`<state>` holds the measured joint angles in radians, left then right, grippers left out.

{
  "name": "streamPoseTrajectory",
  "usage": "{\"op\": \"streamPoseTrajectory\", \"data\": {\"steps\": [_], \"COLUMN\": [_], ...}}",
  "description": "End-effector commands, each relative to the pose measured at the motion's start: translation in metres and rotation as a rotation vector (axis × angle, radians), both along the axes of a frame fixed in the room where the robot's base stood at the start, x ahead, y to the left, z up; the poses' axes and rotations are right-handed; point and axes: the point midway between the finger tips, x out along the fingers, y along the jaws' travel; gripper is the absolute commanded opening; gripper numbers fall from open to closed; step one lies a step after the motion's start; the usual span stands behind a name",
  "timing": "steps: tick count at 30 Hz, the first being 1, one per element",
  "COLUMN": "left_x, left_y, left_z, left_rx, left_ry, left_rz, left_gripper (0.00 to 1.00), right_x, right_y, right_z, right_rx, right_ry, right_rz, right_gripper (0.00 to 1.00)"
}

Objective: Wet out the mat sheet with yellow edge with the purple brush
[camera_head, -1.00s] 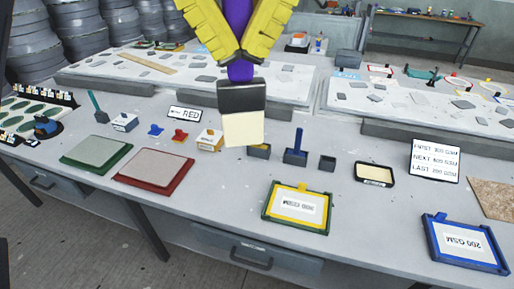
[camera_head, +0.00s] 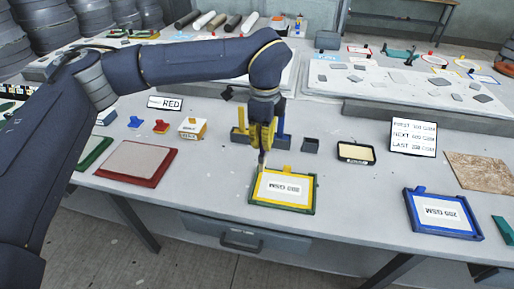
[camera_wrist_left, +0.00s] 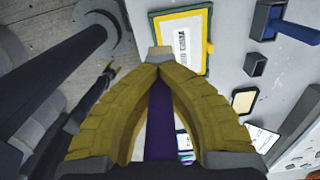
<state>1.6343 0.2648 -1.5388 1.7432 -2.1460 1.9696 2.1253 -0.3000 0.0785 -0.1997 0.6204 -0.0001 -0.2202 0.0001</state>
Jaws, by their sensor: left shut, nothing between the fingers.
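The mat sheet with yellow edge (camera_head: 296,197) lies in a green frame on the bench, with a white GSM label; it also shows at the top of the left wrist view (camera_wrist_left: 197,25). My left gripper (camera_head: 262,148) points down over its upper left part. Its yellow fingers are shut around the purple brush (camera_wrist_left: 159,120), whose handle shows between them in the left wrist view. The small brush head (camera_head: 261,162) is at or just above the sheet; I cannot tell whether it touches.
A blue-framed sheet (camera_head: 443,213) lies to the right and a red-framed panel (camera_head: 137,163) to the left. Blue-handled holders stand behind my gripper. A small dark tub (camera_head: 311,145), a shallow tray (camera_head: 356,153) and an order sign (camera_head: 413,137) stand further right. Bench around the sheet is clear.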

Motion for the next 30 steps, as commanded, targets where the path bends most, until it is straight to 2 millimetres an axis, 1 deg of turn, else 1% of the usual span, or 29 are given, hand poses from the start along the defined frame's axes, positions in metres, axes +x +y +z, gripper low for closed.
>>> {"op": "streamPoseTrajectory", "data": {"steps": [1, 3, 6, 17, 30], "left_x": [0.004, 0.010, 0.015, 0.018, 0.018], "left_y": [0.004, 0.009, 0.013, 0.016, 0.016], "left_z": [-0.011, -0.023, -0.033, -0.052, -0.086], "left_rx": [0.000, -0.001, 0.000, -0.001, -0.001], "left_ry": [0.004, 0.001, 0.002, 0.001, 0.001], "left_rz": [0.020, 0.040, 0.058, 0.068, 0.069], "left_gripper": [0.00, 0.00, 0.00, 0.00, 0.00], "right_x": [0.000, 0.000, 0.000, 0.000, 0.000], "right_y": [0.000, 0.000, 0.000, 0.000, -0.002], "right_z": [0.000, 0.000, 0.000, 0.000, 0.000], "right_rx": [0.000, 0.000, 0.000, 0.000, -0.001], "right_ry": [0.000, 0.000, 0.000, 0.000, 0.001], "right_rz": [0.000, 0.000, 0.000, 0.001, 0.001], "right_gripper": [0.44, 0.44, 0.44, 0.44, 0.44]}}
